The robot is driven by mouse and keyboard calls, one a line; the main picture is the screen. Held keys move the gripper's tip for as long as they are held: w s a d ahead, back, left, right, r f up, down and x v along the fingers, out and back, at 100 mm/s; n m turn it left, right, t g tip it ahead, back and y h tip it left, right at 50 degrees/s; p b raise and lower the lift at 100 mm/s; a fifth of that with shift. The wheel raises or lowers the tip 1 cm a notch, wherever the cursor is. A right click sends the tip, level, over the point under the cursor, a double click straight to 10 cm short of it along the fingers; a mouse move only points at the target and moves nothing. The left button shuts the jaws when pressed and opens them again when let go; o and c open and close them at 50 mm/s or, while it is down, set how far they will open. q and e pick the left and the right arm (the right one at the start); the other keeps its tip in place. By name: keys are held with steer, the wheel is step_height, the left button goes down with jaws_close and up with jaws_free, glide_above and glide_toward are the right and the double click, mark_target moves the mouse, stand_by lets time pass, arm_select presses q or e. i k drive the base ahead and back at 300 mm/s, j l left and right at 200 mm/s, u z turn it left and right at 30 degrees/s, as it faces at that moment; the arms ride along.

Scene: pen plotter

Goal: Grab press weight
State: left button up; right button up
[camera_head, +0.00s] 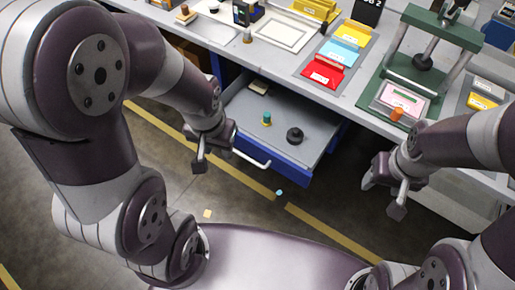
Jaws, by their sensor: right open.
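A black, round weight with a knob on top (294,135) stands in the open blue-fronted drawer (313,122), towards its right side. It is not touched by either gripper. My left gripper (214,152) is open and empty, just left of the drawer front and near its pale handle (252,159). My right gripper (382,197) is open and empty, right of the drawer and in front of the workbench. A green press frame (471,38) stands on the bench, with a dark rounded piece (422,62) inside it.
A small teal-and-yellow object (267,118) stands in the drawer left of the weight. A pale block (258,87) lies at its back. Red (322,71), blue and yellow trays line the bench. Small pieces lie on the floor.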

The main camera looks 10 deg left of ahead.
mark_target(295, 136)
steer(key=i+l+u, duration=0.1)
steer(key=i+l, duration=0.9)
